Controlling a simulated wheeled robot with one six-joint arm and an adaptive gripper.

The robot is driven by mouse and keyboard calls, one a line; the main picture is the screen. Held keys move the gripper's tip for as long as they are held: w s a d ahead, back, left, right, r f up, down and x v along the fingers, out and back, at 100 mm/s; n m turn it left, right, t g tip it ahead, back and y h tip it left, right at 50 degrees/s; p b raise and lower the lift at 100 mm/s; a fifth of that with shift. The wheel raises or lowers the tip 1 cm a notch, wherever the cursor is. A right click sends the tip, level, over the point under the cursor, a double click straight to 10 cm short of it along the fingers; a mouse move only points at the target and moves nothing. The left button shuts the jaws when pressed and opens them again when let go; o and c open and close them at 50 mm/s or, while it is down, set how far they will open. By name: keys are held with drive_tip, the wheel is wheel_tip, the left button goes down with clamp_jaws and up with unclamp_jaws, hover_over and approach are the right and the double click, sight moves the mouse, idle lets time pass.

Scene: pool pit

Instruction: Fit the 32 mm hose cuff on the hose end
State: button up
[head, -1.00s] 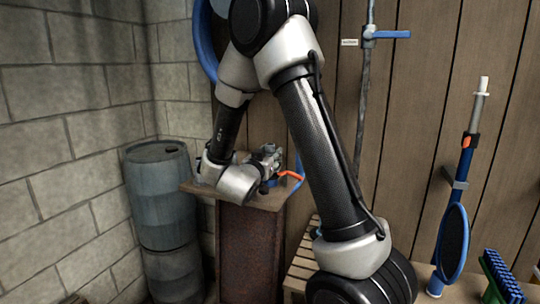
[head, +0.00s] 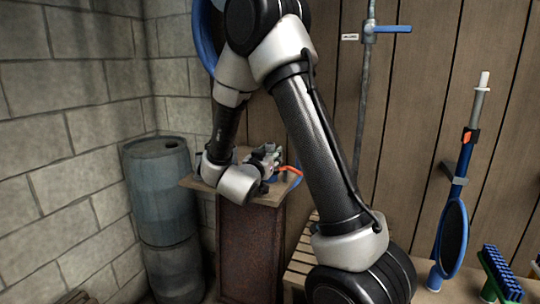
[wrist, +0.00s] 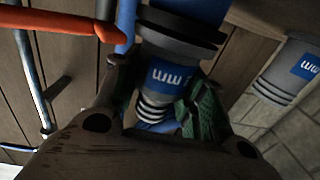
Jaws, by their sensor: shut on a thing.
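In the wrist view my gripper (wrist: 160,88) has its green-padded fingers closed on a grey hose cuff (wrist: 154,100) with a blue label and ribbed rings. The label shows "mm" upside down; its number cannot be read. A dark wide collar (wrist: 180,28) sits at the cuff's upper end, with a blue hose end (wrist: 190,8) directly above. I cannot tell how far the cuff and hose overlap. In the head view my gripper (head: 262,160) is small, over the wooden stand top, and the cuff is hard to make out.
A second grey cuff (wrist: 292,70) with a blue label stands right of the held one. An orange bar (wrist: 60,22) lies at upper left of the wrist view. Blue barrels (head: 158,185) stand left of the stand (head: 250,250). A slatted bench (head: 300,260) is at its right.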

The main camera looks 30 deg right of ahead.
drive_tip(key=o, duration=1.1)
drive_tip(key=shift+o, duration=0.5)
drive_tip(key=o, duration=0.4)
drive_tip(key=shift+v, duration=5.55)
